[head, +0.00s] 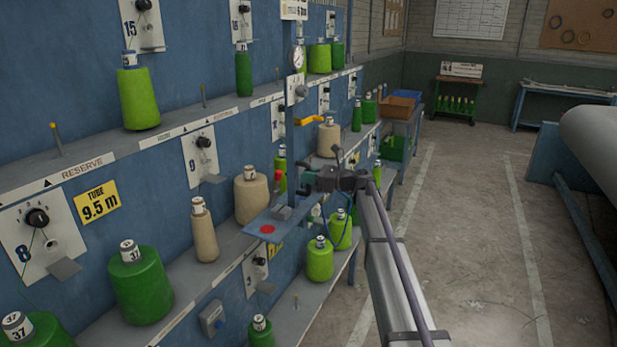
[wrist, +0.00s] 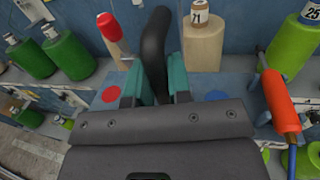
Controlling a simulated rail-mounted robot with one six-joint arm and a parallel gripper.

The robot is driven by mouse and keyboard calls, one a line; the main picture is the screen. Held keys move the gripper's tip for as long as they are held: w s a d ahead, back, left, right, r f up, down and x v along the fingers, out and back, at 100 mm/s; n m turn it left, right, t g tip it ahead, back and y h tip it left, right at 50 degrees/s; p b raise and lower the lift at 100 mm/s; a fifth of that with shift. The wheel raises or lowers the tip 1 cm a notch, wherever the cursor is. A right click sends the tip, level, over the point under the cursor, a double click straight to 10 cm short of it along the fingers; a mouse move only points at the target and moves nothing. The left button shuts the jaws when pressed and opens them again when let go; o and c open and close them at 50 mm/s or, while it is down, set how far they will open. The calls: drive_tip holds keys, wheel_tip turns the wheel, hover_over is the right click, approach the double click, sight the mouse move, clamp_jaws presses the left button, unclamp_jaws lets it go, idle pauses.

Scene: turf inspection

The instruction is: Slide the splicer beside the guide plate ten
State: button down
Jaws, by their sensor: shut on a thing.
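What looks like the splicer is a blue carriage plate (head: 258,232) with a red dot, a grey block and an upright blue post with a gauge (head: 298,58). In the wrist view the blue plate (wrist: 216,106) shows a red and a blue dot, and a black curved handle (wrist: 153,45) rises from it. My gripper (head: 318,182) is at the carriage's right side; its teal fingers are shut on the black handle. A white guide plate (head: 278,118) is partly behind the post; its number is unclear. A guide plate marked 9 (head: 197,160) is left of the carriage.
A tan cone (head: 251,198) and a tan bottle-shaped cone (head: 203,230) stand on the shelf left of the carriage. Green cones (head: 319,260) stand on the lower shelf. An orange handle (wrist: 280,100) is close on the right in the wrist view. The floor aisle (head: 470,220) is clear.

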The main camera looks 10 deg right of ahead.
drive_tip(key=c, duration=1.1)
unclamp_jaws()
drive_tip(key=shift+o, duration=0.2)
drive_tip(key=v, duration=1)
drive_tip(key=shift+s+d, duration=0.15)
drive_tip(key=shift+d, duration=0.2)
